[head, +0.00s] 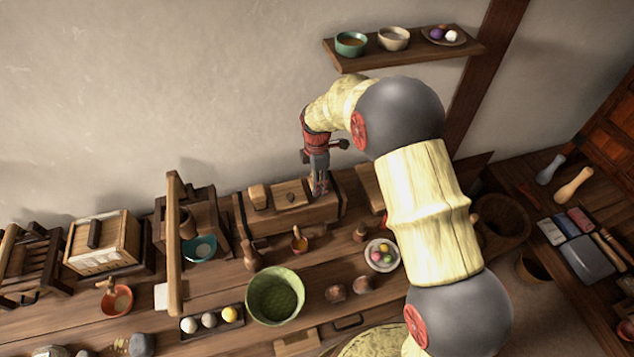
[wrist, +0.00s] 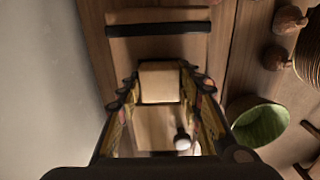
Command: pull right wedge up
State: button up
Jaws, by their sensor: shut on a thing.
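A wooden box (head: 292,222) stands near the wall in the head view. My gripper (head: 319,190) points down at the box's right end. In the wrist view its two fingers close from both sides on the pale, square-topped right wedge (wrist: 161,82). The knobbed lid (wrist: 155,125) lies just below the wedge there. In the head view my fingers hide most of the right wedge, and I cannot tell how far it stands out of the box.
A wooden frame with an upright post (head: 174,240) stands left. A wall shelf (head: 405,50) with bowls hangs above right.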

grip_shut()
jog(key=shift+r, duration=0.1)
notch_tip(320, 180, up, 3)
jog(key=shift+r+p, duration=0.2)
jog(key=shift+p, duration=0.9)
jog(key=shift+w, duration=0.15)
jog(key=o, duration=0.7)
grip_release()
jog(key=shift+c, duration=0.2)
jog(key=o, duration=0.4)
jog(key=shift+f, duration=0.1)
jog(key=shift+o, duration=0.2)
